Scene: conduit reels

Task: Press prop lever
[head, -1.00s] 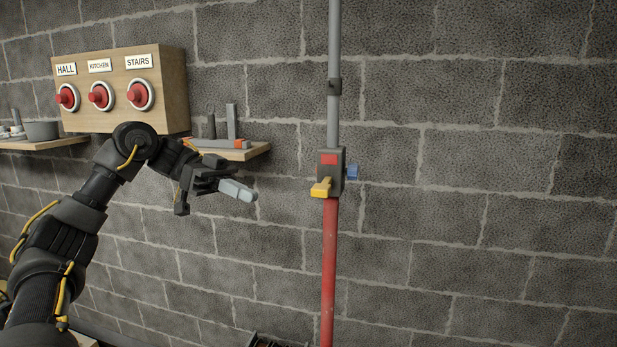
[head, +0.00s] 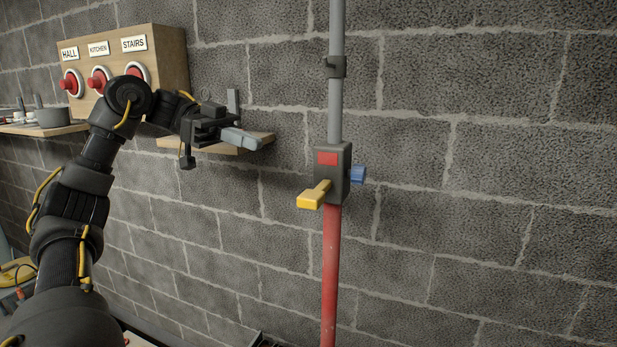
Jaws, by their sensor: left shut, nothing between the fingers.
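The prop is an upright pole, with a grey upper tube (head: 335,105) and a red lower tube (head: 330,270). A dark grey housing (head: 333,160) joins them and bears a red square. A yellow lever (head: 314,196) sticks out from the housing's lower left, towards me. A blue knob (head: 357,174) is on its right side. My left gripper (head: 252,143) is shut and empty. It is left of the housing and a little above the lever, apart from both. My right gripper is not in view.
A wooden box (head: 165,65) with HALL, KITCHEN and STAIRS labels and red buttons is on the block wall (head: 470,180) behind my left arm. A shelf (head: 230,148) is behind my left gripper. Another shelf (head: 40,128) holds a grey pot (head: 53,116). The wall right of the pole is bare.

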